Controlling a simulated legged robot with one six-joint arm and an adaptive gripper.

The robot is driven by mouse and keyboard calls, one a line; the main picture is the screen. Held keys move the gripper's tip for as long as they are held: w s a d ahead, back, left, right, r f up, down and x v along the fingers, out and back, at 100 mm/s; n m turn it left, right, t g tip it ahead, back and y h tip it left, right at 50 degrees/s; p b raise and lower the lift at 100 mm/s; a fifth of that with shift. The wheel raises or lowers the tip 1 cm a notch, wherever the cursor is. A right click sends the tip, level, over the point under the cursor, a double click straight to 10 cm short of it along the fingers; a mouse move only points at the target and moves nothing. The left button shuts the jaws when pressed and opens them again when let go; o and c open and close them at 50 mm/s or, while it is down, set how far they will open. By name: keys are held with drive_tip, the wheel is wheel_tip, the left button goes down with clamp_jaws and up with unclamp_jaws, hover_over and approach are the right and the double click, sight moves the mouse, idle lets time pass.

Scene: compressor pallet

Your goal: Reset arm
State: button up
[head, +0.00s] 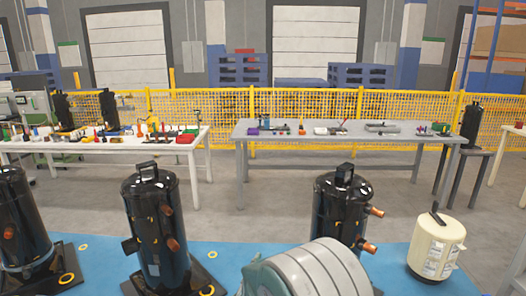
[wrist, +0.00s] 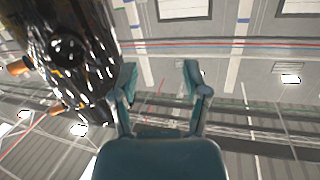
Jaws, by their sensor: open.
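My gripper (wrist: 160,78) shows in the wrist view with its two teal fingers spread apart and nothing between them. A glossy black compressor (wrist: 62,45) fills the upper left of that view, beside the left finger; I cannot tell whether they touch. In the head view, my rounded grey and teal arm part shows at the bottom, right of centre, in front of a black compressor (head: 335,210) with copper stubs. The gripper fingers cannot be made out there.
More black compressors stand at centre left (head: 155,220) and the left edge (head: 20,230) on the blue surface (head: 215,258). A cream canister (head: 437,245) stands at right. Behind are a white table (head: 120,146) and grey table (head: 350,137) with small parts, then a yellow fence (head: 225,110).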

drive_tip(key=s+d+r+n+g+y, duration=0.3)
drive_tip(key=s+r+y, duration=0.45)
drive_tip(key=r, duration=0.45)
drive_tip(key=s+d+g+h, duration=0.1)
drive_tip(key=s+d+g, duration=0.2)
drive_tip(key=s, duration=1)
drive_tip(key=s+d+n+g+h, duration=0.1)
drive_tip(key=s+d+g, duration=0.3)
drive_tip(key=s, duration=0.9)
drive_tip(key=d, duration=0.3)
drive_tip(key=shift+s+d+r+n+h, duration=0.15)
drive_tip(key=shift+s+d+n+h, duration=0.15)
drive_tip(key=shift+s+d+h, duration=0.1)
drive_tip(key=shift+w, duration=0.1)
